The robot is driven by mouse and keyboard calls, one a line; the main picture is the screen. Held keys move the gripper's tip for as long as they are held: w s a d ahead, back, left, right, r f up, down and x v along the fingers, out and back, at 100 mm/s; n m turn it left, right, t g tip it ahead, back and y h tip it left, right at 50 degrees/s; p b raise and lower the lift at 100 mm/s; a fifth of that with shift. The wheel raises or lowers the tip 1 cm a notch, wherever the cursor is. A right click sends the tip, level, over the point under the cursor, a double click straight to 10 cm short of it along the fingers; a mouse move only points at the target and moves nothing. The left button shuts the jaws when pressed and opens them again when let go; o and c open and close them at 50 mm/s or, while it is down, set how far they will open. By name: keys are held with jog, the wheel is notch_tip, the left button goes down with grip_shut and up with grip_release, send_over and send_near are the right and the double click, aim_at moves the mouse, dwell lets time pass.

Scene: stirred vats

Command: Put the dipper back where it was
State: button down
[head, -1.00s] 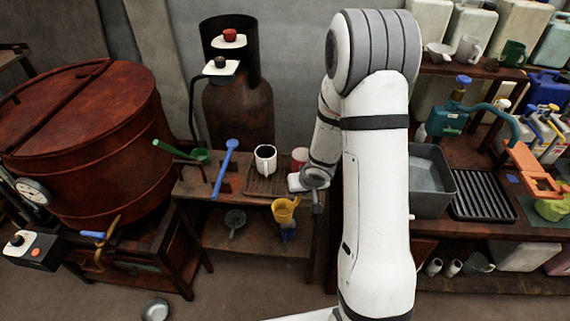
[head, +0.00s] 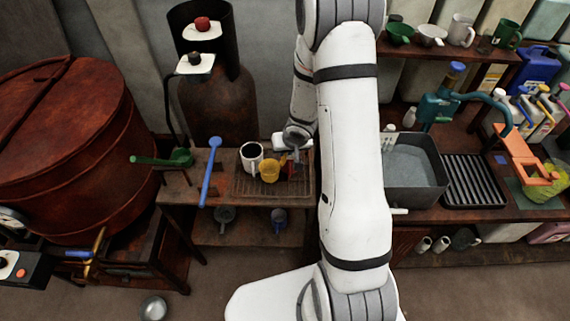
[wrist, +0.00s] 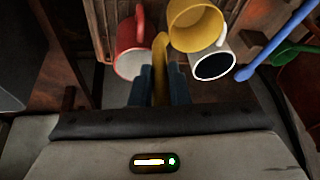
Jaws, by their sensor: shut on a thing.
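My gripper (head: 291,157) is shut on the handle of a yellow dipper, and blue fingers (wrist: 160,88) clasp the handle in the wrist view. The dipper's cup (head: 270,172) shows over the slatted tray, just right of the white mug; it also shows in the wrist view (wrist: 194,26), overlapping that mug. I cannot tell whether they touch or how high the dipper is.
A white mug with dark contents (head: 249,158) and a red mug (wrist: 130,45) stand on the slatted tray (head: 246,187), close to the held dipper. A rusty vat (head: 75,150) is at the left. A grey basin (head: 425,195) is right of my arm.

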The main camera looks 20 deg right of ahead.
aim_at(274, 160)
jog(key=shift+s+d+f+b, duration=0.1)
jog(key=shift+f+b, duration=1.5)
jog(key=shift+f, duration=0.35)
jog(key=shift+f, duration=0.2)
jog(key=c, duration=1.4)
grip_release()
